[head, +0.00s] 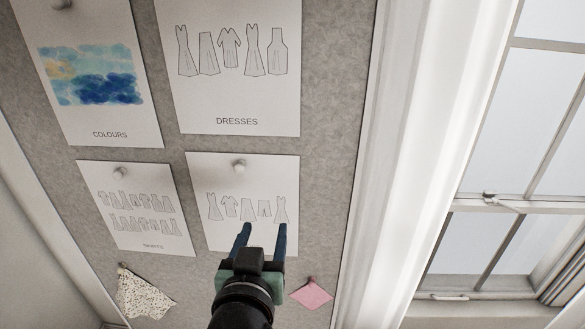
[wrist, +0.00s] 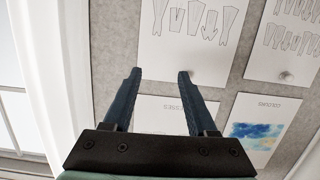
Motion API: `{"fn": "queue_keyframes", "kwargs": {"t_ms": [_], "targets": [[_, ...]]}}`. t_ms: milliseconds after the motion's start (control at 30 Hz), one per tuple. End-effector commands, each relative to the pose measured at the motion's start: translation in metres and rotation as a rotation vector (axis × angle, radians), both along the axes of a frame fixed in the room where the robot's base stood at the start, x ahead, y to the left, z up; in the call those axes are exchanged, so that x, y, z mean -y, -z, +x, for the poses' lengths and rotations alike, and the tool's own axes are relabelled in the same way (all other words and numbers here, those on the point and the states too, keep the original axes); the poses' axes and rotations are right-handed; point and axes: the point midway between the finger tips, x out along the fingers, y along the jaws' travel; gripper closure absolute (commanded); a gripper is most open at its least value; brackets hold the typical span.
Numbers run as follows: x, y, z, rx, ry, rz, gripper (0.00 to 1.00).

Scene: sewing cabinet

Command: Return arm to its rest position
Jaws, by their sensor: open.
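My gripper (head: 262,236) is raised in front of a grey pinboard in the head view, with its two blue fingers apart and nothing between them. The fingertips overlap the lower edge of a pinned sheet of clothing drawings (head: 228,180). Whether they touch it cannot be told. In the wrist view my gripper (wrist: 156,75) also shows open and empty, with sheets on the board beyond the fingers. The rest of my arm is mostly out of view below.
The pinboard (head: 325,120) carries a dresses sheet (head: 240,100), a colours sheet (head: 92,120), another drawing sheet (head: 120,180), a speckled fabric scrap (head: 143,293) and a pink scrap (head: 311,294). A window (head: 515,130) with a white frame (head: 400,150) is at the right.

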Motion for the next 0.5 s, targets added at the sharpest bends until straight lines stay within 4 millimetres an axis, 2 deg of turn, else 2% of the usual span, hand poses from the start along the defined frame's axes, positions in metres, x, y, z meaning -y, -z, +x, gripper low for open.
{"fn": "queue_keyframes", "kwargs": {"t_ms": [33,100,167,200,300,400,500], "targets": [[0.005,-0.043,0.004,0.103,-0.006,0.016,0.42],[0.011,-0.097,0.003,0.233,-0.018,0.031,0.42],[0.016,-0.143,-0.003,0.347,-0.027,0.038,0.42],[0.020,-0.173,-0.010,0.422,-0.034,0.041,0.42],[0.029,-0.243,-0.035,0.611,-0.045,0.039,0.42],[0.037,-0.300,-0.067,0.779,-0.053,0.027,0.42],[0.043,-0.339,-0.098,0.909,-0.059,0.014,0.42]]}}
